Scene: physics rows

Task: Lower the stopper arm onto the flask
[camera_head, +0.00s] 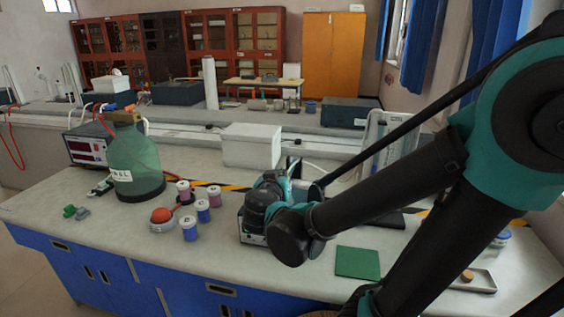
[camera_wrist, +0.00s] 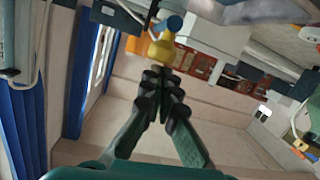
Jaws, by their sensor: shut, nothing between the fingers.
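A large green glass bottle (camera_head: 137,165) with a white label stands upright at the left of the bench; it may be the flask. I cannot clearly pick out a stopper arm. In the wrist view my gripper (camera_wrist: 163,74) is shut and empty, its fingertips together. A yellow piece (camera_wrist: 161,47) with a blue round end (camera_wrist: 174,23) shows just beyond the fingertips; I cannot tell whether they touch. In the head view my arm reaches in from the right to mid-bench, and its own links hide the fingers and part of a grey device (camera_head: 250,236).
Several small coloured jars (camera_head: 189,229) and a red-domed button (camera_head: 162,216) stand between the bottle and my arm. A white box (camera_head: 251,146) is behind. A green mat (camera_head: 358,262) and a tray (camera_head: 474,280) lie front right. The front-left bench top is mostly clear.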

